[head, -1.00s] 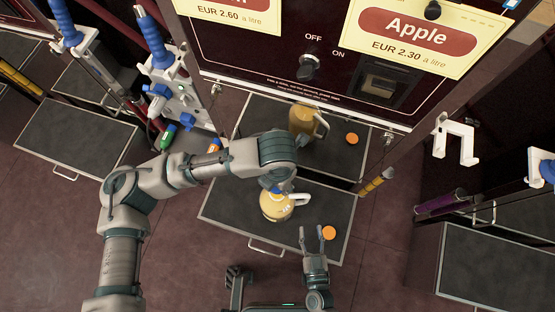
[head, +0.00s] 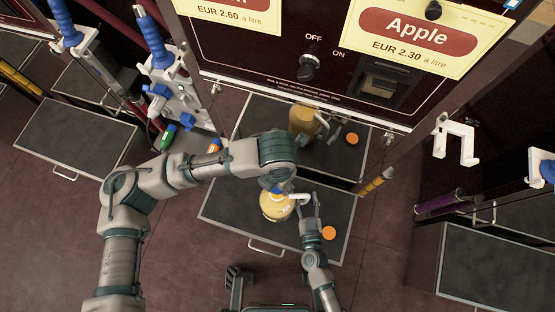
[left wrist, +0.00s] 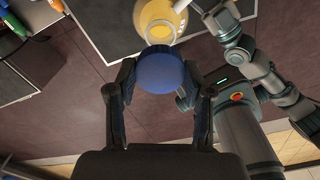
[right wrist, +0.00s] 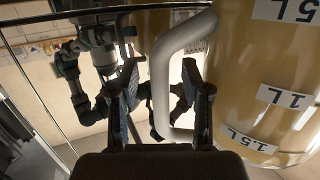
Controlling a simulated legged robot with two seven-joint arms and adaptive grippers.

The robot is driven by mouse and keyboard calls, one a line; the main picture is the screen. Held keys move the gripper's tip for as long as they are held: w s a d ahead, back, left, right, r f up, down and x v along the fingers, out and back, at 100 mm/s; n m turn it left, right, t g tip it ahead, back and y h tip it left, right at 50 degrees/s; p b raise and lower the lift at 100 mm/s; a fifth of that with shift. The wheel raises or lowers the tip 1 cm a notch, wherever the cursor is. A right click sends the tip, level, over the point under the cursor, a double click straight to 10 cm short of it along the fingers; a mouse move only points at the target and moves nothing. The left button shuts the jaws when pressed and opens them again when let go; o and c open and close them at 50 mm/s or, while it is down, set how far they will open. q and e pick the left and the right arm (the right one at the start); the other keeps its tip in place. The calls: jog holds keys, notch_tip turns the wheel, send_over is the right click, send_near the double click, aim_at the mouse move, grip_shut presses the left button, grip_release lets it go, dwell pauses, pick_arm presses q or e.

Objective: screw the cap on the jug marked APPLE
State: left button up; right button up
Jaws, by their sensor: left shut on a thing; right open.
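A yellow jug (head: 275,207) with a white handle (head: 298,197) stands on the front dark tray; its name label is not readable. My left gripper (left wrist: 160,72) is shut on a blue cap (left wrist: 161,74). The cap is close to the jug's open mouth (left wrist: 160,33) and does not cover it in the left wrist view. My right gripper (head: 311,197) is open beside the handle. In the right wrist view the handle (right wrist: 165,80) runs between its open fingers (right wrist: 160,85), and the jug's wall (right wrist: 245,70) carries litre marks. Whether the fingers touch the handle is unclear.
An orange cap (head: 329,233) lies on the front tray (head: 225,215), right of the jug. Behind, another yellow jug (head: 302,122) and orange cap (head: 352,139) show, possibly a reflection. The Apple sign (head: 415,35) hangs above. A white bracket (head: 455,140) juts out at right.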

grip_shut()
pick_arm(q)
jog(key=shift+f, duration=2.45)
jog(key=shift+f, duration=0.1)
jog(key=shift+f, duration=0.75)
jog(key=shift+f, duration=0.6)
